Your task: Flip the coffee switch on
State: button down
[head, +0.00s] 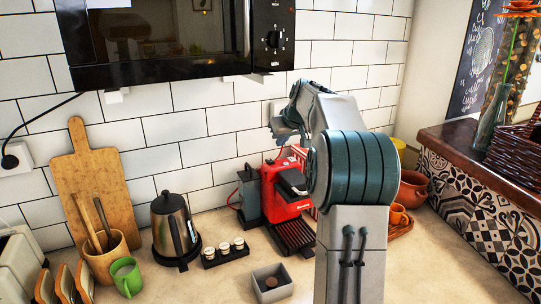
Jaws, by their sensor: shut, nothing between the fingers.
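The red coffee machine (279,190) stands on the counter against the tiled wall, with a dark drip tray (293,236) in front. A grey-blue tank or housing (248,195) is at its left. My arm covers part of its right side. I cannot make out its switch. The end of my arm, with what looks like my gripper (284,129), is above the machine in the picture and apart from its visible body. It looks closed and empty, but the fingers are small and partly hidden by the arm.
A microwave (175,38) hangs above. Left of the machine are small cups on a black holder (225,253), a kettle (174,230), a green mug (127,276) and a cutting board (93,185). A grey box (271,283) is in front. An orange cup (398,214) is right of my arm.

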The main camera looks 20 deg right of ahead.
aim_at(271, 161)
jog(key=p+x, duration=0.2)
jog(key=x, duration=0.7)
jog(key=shift+w+f+p, duration=0.2)
jog(key=shift+f+p, duration=0.05)
jog(key=shift+p, duration=0.05)
jog(key=shift+w+f, duration=0.1)
jog(key=shift+f, duration=0.05)
jog(key=f+b, duration=0.1)
jog(key=b, duration=0.1)
jog(key=shift+b, duration=0.4)
jog(key=shift+t+b, duration=0.3)
jog(key=shift+d+r+p, duration=0.1)
jog(key=shift+r+p, duration=0.1)
jog(key=shift+p, duration=0.1)
jog(key=shift+r+p, duration=0.5)
jog(key=shift+r, duration=0.35)
